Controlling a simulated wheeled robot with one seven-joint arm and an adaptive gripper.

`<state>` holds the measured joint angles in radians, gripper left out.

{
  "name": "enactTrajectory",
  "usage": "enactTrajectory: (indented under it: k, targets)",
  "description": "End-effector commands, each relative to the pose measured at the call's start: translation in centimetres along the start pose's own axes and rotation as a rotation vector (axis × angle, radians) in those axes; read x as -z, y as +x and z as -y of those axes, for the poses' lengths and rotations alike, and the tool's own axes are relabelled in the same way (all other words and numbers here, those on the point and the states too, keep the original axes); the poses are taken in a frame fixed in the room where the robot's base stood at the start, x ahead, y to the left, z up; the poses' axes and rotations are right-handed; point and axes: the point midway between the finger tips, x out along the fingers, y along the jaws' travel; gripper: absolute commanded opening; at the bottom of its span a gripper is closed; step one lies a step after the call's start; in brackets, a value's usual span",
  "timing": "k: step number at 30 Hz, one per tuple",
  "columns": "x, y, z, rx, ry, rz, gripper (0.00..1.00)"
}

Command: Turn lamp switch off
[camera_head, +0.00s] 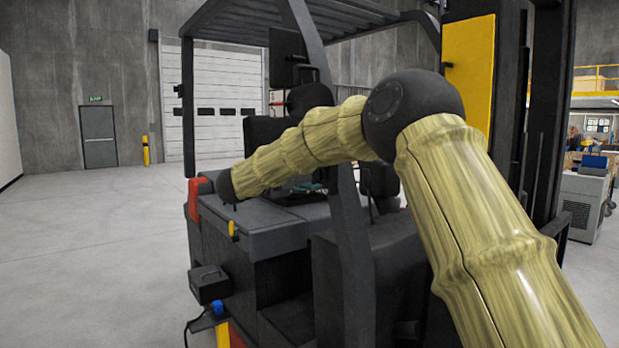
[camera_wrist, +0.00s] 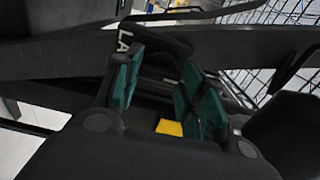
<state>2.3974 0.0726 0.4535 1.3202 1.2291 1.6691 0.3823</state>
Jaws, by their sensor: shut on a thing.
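In the wrist view, my gripper (camera_wrist: 160,92) has green-padded fingers set either side of a dark part. They are shut on what seems to be the lamp switch, mostly hidden in shadow between the pads. A dark panel (camera_wrist: 124,42) behind the left finger bears pale letters reading "LA", the rest covered. In the head view, my gripper (camera_head: 306,187) shows as a small green patch inside the forklift (camera_head: 270,215), beyond my arm. The switch cannot be made out there, and its position cannot be told.
Dark forklift pillars and roof bars surround my arm closely. A yellow patch (camera_wrist: 169,127) shows between the fingers. A black seat or backrest stands behind. Open concrete floor (camera_head: 90,240) lies to the left, and a grey cabinet (camera_head: 586,205) stands at the right.

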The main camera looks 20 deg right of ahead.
Motion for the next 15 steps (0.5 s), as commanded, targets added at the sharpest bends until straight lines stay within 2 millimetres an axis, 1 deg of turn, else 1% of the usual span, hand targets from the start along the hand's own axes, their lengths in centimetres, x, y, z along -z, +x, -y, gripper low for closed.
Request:
enactTrajectory:
  k: [4, 5, 7, 8, 15]
  targets:
    - [-0.02, -0.04, -0.09, 0.000, -0.002, 0.001, 0.17]
    - [-0.02, -0.05, -0.09, 0.000, -0.002, 0.001, 0.46]
    - [-0.02, -0.04, -0.08, 0.000, -0.001, 0.001, 0.59]
    - [-0.02, -0.04, -0.07, 0.000, -0.001, 0.001, 0.62]
    - [-0.01, -0.02, -0.03, 0.000, 0.000, 0.000, 0.62]
